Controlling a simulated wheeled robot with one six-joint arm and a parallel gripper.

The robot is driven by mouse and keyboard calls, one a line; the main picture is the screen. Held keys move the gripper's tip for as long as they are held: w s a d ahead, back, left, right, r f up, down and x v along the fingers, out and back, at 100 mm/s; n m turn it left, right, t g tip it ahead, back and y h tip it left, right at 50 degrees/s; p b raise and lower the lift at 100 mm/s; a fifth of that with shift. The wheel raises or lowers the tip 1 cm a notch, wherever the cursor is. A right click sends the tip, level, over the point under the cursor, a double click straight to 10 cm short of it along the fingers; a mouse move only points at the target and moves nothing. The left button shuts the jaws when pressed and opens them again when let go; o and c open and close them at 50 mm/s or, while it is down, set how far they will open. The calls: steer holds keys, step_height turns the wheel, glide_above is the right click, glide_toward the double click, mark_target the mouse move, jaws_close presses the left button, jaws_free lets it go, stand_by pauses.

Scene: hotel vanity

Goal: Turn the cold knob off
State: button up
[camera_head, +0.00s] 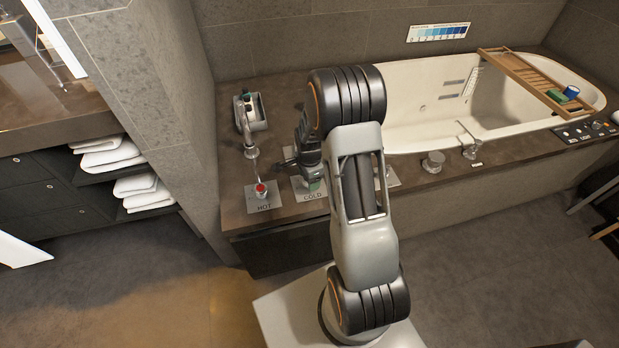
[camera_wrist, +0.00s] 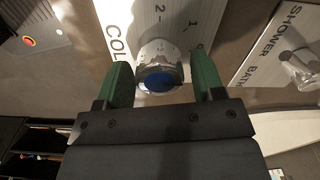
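The cold knob (camera_wrist: 158,66) is a round chrome knob with a blue face, standing on a white plate marked COLD (camera_wrist: 145,20) with numbers beside it. My gripper (camera_wrist: 161,85) is open, with one green-padded finger on each side of the knob. Small gaps seem to show between the pads and the knob, and I cannot tell whether either one touches. In the head view my gripper (camera_head: 311,178) is over the COLD plate (camera_head: 310,195), and it hides the knob there.
The hot knob (camera_head: 261,189), with a red top, stands close on the left on its HOT plate (camera_head: 264,206). A chrome faucet (camera_head: 247,135) is behind it. A SHOWER BATH plate (camera_wrist: 275,45) with a chrome control is on the right. The bathtub (camera_head: 420,80) lies beyond.

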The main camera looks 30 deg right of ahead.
steer(key=shift+o, duration=0.7)
step_height(320, 180, up, 14)
steer(key=p, duration=0.2)
steer(key=shift+p, duration=0.4)
steer(key=shift+f, duration=0.1)
